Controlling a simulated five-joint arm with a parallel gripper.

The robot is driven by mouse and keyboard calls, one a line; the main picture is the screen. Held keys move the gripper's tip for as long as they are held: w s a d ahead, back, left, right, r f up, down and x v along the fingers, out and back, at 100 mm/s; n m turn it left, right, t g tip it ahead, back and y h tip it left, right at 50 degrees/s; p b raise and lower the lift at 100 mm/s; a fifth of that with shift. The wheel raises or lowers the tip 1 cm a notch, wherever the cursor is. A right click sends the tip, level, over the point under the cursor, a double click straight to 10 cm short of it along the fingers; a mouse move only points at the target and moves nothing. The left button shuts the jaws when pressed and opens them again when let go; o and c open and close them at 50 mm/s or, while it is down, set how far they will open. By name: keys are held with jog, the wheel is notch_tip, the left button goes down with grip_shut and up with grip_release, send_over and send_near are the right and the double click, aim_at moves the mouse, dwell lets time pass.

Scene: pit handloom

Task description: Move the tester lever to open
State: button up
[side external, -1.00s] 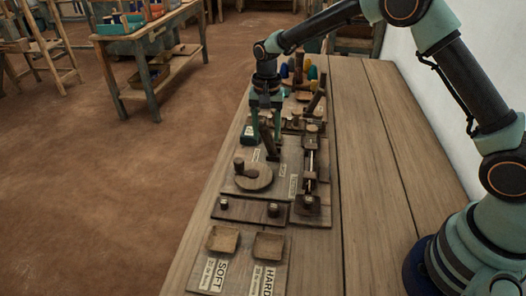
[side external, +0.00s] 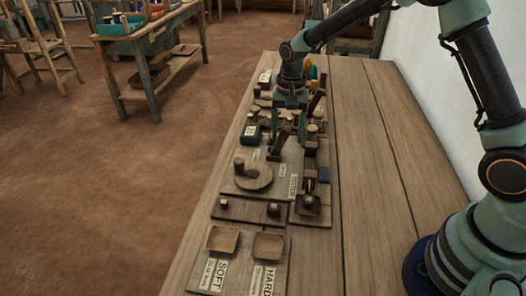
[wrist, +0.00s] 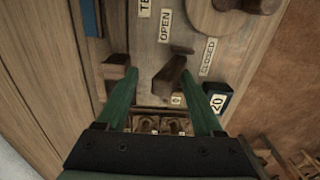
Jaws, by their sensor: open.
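The tester lever (side external: 280,143) is a dark wooden bar on a flat wooden board (side external: 237,185), leaning to the right in the side view. In the wrist view the lever (wrist: 170,76) stands near paper labels reading OPEN (wrist: 165,25) and CLOSED (wrist: 208,56). My gripper (side external: 289,130) is open, with its green fingers down around the lever's upper part. In the wrist view my gripper (wrist: 160,78) has the lever between its fingers, closer to the right one. I cannot tell whether that finger touches it. The lever's top is partly hidden in the side view.
A wooden block (wrist: 115,68) is close beside the left finger. A dark blue box marked 20 (wrist: 217,99) is beside the right finger. A round crank disc (side external: 253,177) and SOFT and HARD trays (side external: 223,240) lie nearer the camera.

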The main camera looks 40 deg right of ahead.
jog(key=shift+s+d+f, duration=0.25)
jog(key=shift+s+d, duration=0.15)
jog(key=shift+w+a, duration=0.1)
jog(key=shift+a, duration=0.05)
jog(key=shift+w+a, duration=0.15)
jog(key=shift+a, duration=0.05)
jog(key=shift+o, duration=0.8)
jog(key=shift+r, duration=0.1)
jog(key=shift+w+a+r, duration=0.1)
jog(key=shift+w+r, duration=0.05)
jog(key=shift+r, duration=1.25)
jog(key=shift+w+r, duration=0.1)
jog(key=shift+r, duration=1.8)
